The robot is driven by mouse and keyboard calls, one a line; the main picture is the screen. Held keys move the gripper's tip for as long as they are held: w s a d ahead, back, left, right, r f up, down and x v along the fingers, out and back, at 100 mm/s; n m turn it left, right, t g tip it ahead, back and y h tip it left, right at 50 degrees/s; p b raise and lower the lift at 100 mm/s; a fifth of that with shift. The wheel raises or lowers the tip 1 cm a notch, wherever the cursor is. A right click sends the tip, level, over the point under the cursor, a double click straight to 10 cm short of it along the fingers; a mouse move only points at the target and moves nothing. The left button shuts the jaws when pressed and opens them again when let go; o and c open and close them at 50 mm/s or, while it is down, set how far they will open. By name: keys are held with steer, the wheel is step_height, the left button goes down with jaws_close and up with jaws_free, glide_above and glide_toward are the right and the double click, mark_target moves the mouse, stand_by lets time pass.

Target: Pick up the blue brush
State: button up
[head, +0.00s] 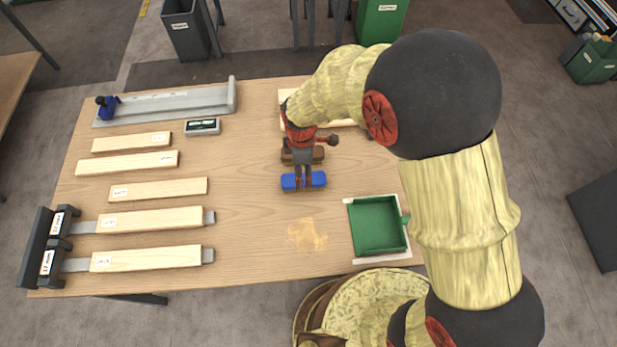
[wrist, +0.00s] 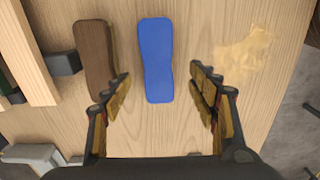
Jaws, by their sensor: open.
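The blue brush (head: 304,181) lies on the wooden table near its middle. It also shows in the wrist view (wrist: 156,62), long side running away from my gripper, between the lines of the two fingers. My gripper (head: 303,178) is open and empty above the brush, its fingers on either side in the wrist view (wrist: 160,88). No contact with the brush is visible. A brown brush-shaped block (wrist: 95,58) lies beside the blue brush, close to the left finger; it is partly hidden by my gripper in the head view (head: 318,154).
Pale sawdust (head: 307,235) lies in front of the brush. A green dustpan-like tray (head: 377,226) sits at the right edge. Several wooden boards (head: 158,189) lie on the left, with a grey rail (head: 170,104) and a small display box (head: 203,126) behind. The table between boards and brush is clear.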

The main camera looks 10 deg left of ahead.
mark_target(303, 179)
step_height(303, 179, down, 2)
steer(key=shift+d+f, duration=0.1)
steer(key=shift+f, duration=0.05)
steer(key=f, duration=0.3)
steer(key=f+b, duration=0.1)
steer(key=f, duration=0.1)
steer(key=shift+w+f, duration=0.25)
steer(key=shift+f, duration=0.05)
steer(key=shift+c, duration=1.3)
steer(key=shift+r, duration=0.1)
steer(key=c, duration=1.1)
